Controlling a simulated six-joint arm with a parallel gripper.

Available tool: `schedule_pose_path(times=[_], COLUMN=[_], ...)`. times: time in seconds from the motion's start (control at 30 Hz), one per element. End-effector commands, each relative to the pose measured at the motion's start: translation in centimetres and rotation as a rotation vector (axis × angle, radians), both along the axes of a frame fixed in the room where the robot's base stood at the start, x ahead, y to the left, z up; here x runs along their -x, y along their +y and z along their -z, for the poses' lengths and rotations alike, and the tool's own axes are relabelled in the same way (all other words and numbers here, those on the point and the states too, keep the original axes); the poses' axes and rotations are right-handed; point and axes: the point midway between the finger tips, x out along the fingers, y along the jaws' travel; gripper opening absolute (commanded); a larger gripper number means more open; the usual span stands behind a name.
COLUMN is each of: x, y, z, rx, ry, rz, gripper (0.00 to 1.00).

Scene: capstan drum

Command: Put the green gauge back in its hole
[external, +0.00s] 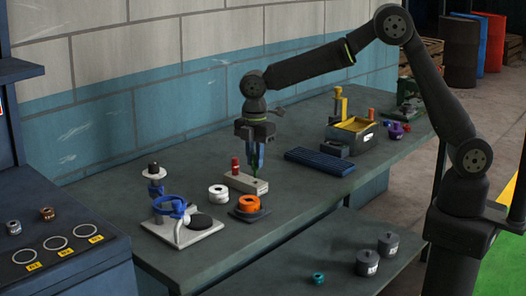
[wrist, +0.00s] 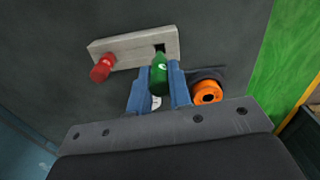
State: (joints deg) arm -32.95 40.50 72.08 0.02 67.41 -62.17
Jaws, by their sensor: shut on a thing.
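My gripper (external: 256,160) points down over the pale gauge block (external: 247,184) on the bench. In the wrist view my gripper's blue fingers (wrist: 160,72) are shut on the green gauge (wrist: 159,80), which stands between them. The block (wrist: 135,47) lies just beyond the gauge there, with a dark square hole (wrist: 160,47) near its right end, close to the gauge's far end. A red gauge (wrist: 103,68) stands at the block's left end. In the external view the green gauge (external: 254,171) shows as a small strip below the fingers. I cannot tell whether its lower end touches the block.
An orange ring (external: 249,203) on a dark base and a white ring (external: 218,192) sit close in front of the block. A blue clamp stand (external: 175,210) is to the left. A blue ribbed tray (external: 319,162) and yellow-topped box (external: 352,133) are to the right.

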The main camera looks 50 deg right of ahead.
Motion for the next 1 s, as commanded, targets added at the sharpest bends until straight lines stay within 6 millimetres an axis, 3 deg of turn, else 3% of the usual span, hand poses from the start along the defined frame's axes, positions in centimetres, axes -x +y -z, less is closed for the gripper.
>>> schedule_pose_path(times=[1.0], x=[0.0], y=[0.0], z=[1.2], rx=[0.000], ry=[0.000], rz=[0.000], gripper=[0.00])
